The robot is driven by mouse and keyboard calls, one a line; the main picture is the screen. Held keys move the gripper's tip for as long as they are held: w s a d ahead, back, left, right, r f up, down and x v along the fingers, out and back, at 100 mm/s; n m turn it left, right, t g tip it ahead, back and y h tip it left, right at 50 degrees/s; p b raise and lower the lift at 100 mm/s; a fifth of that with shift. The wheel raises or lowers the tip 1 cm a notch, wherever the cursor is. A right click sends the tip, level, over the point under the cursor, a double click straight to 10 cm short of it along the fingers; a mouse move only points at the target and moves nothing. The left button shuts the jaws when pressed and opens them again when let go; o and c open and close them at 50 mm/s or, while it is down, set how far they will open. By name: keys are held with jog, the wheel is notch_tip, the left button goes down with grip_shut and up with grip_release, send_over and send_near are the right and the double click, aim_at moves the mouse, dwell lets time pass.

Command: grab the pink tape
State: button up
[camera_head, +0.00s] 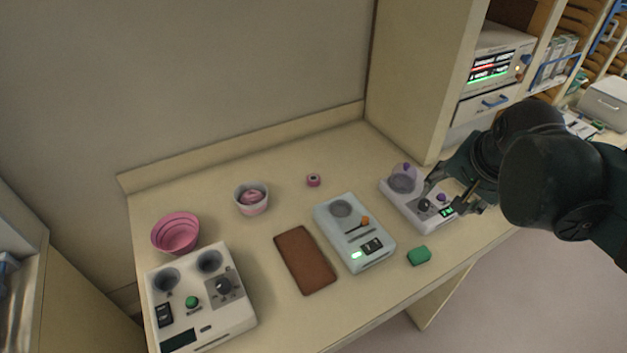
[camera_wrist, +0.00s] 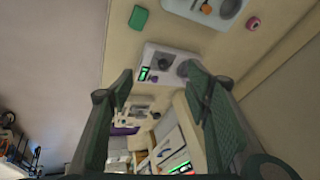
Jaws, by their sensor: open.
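A small pink tape roll (camera_head: 313,180) with a dark centre lies on the counter toward the back wall, right of a white and pink cup. It also shows near the top right of the wrist view (camera_wrist: 253,23). My gripper (camera_head: 443,200) is open and empty, at the right end of the counter by the white device with the purple knob. It is well to the right of the tape and apart from it. In the wrist view my gripper's two fingers (camera_wrist: 160,85) stand wide apart, with that device beyond them.
The white and purple device (camera_head: 395,206), a light blue-grey device (camera_head: 335,228), a brown pad (camera_head: 304,260), a green block (camera_head: 419,256), a pink bowl (camera_head: 176,232), a cup with a pink item inside (camera_head: 251,207) and a white control box (camera_head: 235,318) occupy the counter. Bare counter surrounds the tape.

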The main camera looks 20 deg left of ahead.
jog(key=w+a+m+g+p, duration=0.15)
jog(key=w+a+m, duration=0.25)
jog(key=w+a, duration=0.5)
jog(key=m+g+p, duration=0.3)
jog(key=m+g, duration=0.1)
jog(key=m, duration=0.7)
send_over(313, 178)
jog(key=shift+t+h, duration=0.25)
jog(key=shift+h, duration=0.05)
jog(key=f, duration=1.9)
jog(key=shift+s+d+f, duration=0.15)
jog(key=shift+d+f, duration=0.1)
jog(key=shift+d, duration=0.05)
jog(key=shift+a+f+m, duration=0.25)
jog(key=shift+a+m, duration=0.05)
jog(key=shift+f, duration=1.3)
